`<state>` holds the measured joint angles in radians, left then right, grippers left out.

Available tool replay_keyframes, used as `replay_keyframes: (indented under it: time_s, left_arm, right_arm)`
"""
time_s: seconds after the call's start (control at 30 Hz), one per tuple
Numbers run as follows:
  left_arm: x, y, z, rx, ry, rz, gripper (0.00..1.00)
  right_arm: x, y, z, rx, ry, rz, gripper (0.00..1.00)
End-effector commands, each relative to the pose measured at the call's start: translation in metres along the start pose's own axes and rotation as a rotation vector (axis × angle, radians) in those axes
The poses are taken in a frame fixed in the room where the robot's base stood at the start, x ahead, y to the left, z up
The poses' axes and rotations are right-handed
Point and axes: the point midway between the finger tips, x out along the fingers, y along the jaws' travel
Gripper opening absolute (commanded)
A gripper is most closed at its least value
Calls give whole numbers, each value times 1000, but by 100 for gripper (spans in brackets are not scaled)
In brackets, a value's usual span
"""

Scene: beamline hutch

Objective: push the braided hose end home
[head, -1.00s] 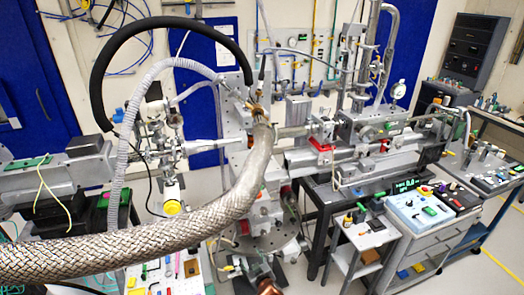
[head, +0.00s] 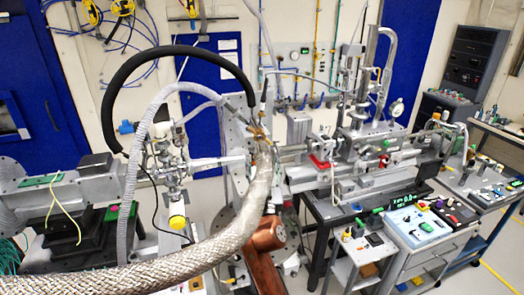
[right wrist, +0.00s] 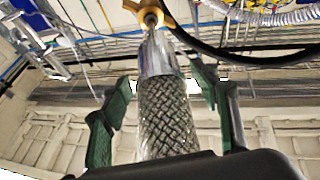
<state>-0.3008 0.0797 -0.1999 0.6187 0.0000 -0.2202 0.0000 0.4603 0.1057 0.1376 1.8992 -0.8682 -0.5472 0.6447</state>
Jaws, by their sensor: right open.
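The braided hose (head: 180,250) comes in from the lower left in the head view and curves up to its smooth metal end (head: 263,165). That end points at a brass fitting (head: 257,131). In the right wrist view the hose (right wrist: 166,115) runs up between the green fingers of my right gripper (right wrist: 164,85). The fingers are open, one on each side, with gaps to the hose. A narrow tip at the hose end meets the brass fitting (right wrist: 150,10); how deep it sits I cannot tell. In the head view my right gripper is largely hidden behind the hose.
A black hose (head: 112,80) arches over the left side, with a grey corrugated hose (head: 130,165) beside it. A yellow-capped part (head: 177,222) stands left of the braided hose. A bench with instruments (head: 350,180) is on the right, with a control cart (head: 425,225) in front.

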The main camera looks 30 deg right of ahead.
Motion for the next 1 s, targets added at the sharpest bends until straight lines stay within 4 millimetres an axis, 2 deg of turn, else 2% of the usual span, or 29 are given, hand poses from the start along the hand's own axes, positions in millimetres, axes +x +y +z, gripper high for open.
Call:
replay_keyframes:
  time_s: [0.1, 0.23, 0.63, 1.0]
  left_arm:
    - [-6, 0, -1, 0, 1, 0, 40]
    - [-9, 0, -2, 0, 1, 0, 40]
    - [-10, 0, -2, 0, 2, 0, 40]
    - [-10, 0, -3, 0, 3, 0, 40]
  right_arm:
    - [20, 1, -2, -3, -1, 1, 56]
    - [34, 0, -1, -1, -1, 0, 56]
    - [40, 0, 1, -1, -2, 0, 55]
    - [40, 0, 1, -1, -2, -1, 30]
